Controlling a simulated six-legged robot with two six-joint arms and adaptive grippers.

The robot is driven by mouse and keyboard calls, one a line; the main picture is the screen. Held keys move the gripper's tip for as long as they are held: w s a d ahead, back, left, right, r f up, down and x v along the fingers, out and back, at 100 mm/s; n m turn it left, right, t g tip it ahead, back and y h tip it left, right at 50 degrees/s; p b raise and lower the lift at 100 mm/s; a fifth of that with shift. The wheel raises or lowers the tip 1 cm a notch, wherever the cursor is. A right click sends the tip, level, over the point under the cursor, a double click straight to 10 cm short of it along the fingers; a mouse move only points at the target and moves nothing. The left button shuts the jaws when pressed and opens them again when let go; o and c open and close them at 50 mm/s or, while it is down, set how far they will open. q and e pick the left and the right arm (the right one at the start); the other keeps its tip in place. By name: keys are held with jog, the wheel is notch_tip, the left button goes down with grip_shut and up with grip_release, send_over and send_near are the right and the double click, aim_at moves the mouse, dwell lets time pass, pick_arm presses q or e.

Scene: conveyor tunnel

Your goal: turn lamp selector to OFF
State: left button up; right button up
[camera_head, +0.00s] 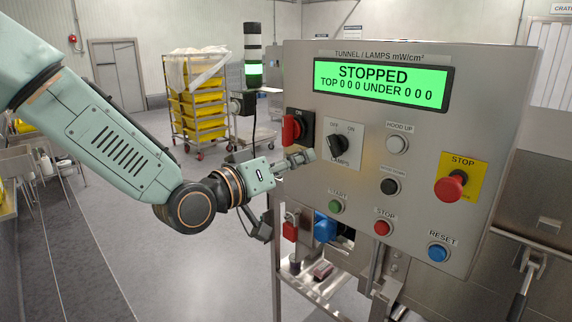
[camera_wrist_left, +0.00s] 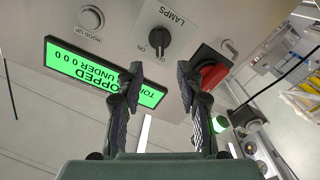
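The lamp selector (camera_head: 337,145) is a black rotary knob on the steel control panel (camera_head: 300,75), with OFF and ON printed above it and LAMPS below. It also shows in the left wrist view (camera_wrist_left: 159,42), ahead of the gap between my fingers. There its grip bar looks roughly in line with the OFF label, but I cannot tell its setting for sure. My left gripper (camera_head: 298,159) is open and empty, just left of and below the knob, apparently apart from it. Its two dark fingers are spread in the wrist view (camera_wrist_left: 160,72). My right gripper is not in view.
A red rotary switch (camera_head: 293,128) sits close left of the selector. HOOD UP (camera_head: 397,144), a black button (camera_head: 389,186), START (camera_head: 336,206), STOP (camera_head: 382,228), RESET (camera_head: 438,253) and a red mushroom button (camera_head: 451,187) surround it. The green display (camera_head: 380,85) reads STOPPED.

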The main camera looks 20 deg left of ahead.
pick_arm(q)
jog(key=shift+v, duration=1.15)
jog(key=shift+w+d, duration=0.1)
jog(key=shift+w, duration=0.05)
dwell(0.4)
dwell(0.4)
